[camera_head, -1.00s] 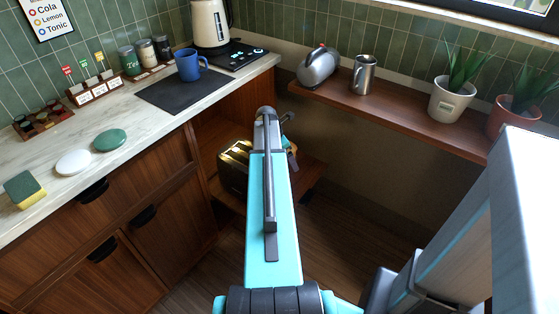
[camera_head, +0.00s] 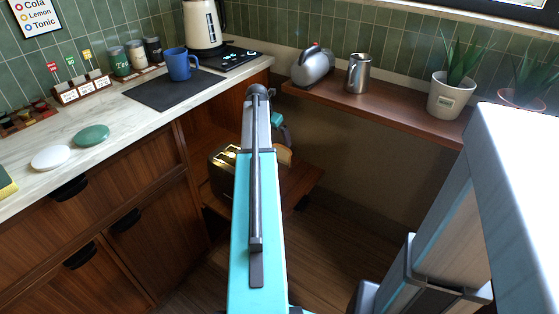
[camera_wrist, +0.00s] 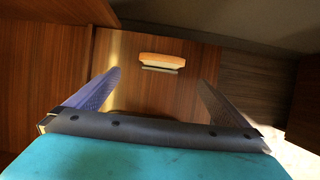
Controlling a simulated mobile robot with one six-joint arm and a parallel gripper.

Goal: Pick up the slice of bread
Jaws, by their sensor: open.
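The slice of bread (camera_wrist: 162,61) lies ahead of my gripper in the wrist view, seen as a pale slab with a tan edge, with a thin grey strip just below it. It also shows in the head view (camera_head: 284,156) at the right of my arm, partly hidden, on the low wooden shelf. My gripper (camera_wrist: 160,79) is open, its two mesh-like fingers spread wide on either side of the bread's line. The bread is beyond the fingertips and nothing is between them. In the head view my arm hides most of the gripper.
A shiny toaster (camera_head: 224,170) stands left of my arm on the low shelf (camera_head: 305,178). The counter (camera_head: 120,118) with drawers is at left. A higher wall shelf (camera_head: 400,108) holds a kettle-like pot (camera_head: 312,67), a steel mug (camera_head: 359,74) and plants.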

